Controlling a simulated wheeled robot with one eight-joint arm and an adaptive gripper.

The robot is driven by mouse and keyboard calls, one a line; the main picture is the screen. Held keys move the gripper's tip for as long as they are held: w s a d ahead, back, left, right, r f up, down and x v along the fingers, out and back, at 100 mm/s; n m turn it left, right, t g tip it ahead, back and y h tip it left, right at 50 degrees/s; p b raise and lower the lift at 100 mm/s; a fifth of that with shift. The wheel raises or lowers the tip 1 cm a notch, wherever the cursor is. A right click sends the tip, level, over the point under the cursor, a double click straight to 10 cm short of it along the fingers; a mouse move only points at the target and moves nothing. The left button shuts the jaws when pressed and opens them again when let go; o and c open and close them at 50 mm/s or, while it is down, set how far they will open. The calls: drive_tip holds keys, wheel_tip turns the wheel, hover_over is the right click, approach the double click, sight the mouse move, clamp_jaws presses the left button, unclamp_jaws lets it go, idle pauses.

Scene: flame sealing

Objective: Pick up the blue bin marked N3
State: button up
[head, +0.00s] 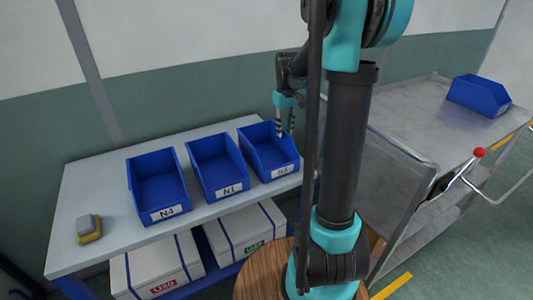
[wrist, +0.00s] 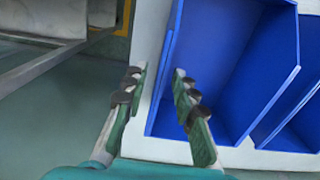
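Three open blue bins stand in a row on the grey table. The right one (head: 268,150) has a small front label that is blurred and partly hard to read; it looks like N3. The others are marked N1 (head: 220,168) and N4 (head: 158,185). My gripper (head: 285,126) is over the right bin's right side, pointing down. In the wrist view my gripper (wrist: 158,72) is open and empty. Its fingers lie on either side of the near bin's (wrist: 222,60) side wall as seen from above. I cannot tell how far above the rim they are.
A metal cart (head: 420,105) at the right carries another blue bin (head: 478,96), its label unreadable. A grey and yellow block (head: 89,229) lies on the table's left. White boxes (head: 160,270) sit on the shelf below. A round wooden top (head: 262,272) is in front.

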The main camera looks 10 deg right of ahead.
drive_tip(key=shift+s+a+f, duration=0.1)
drive_tip(key=shift+a+f, duration=0.05)
drive_tip(key=shift+f, duration=2.6)
clamp_jaws()
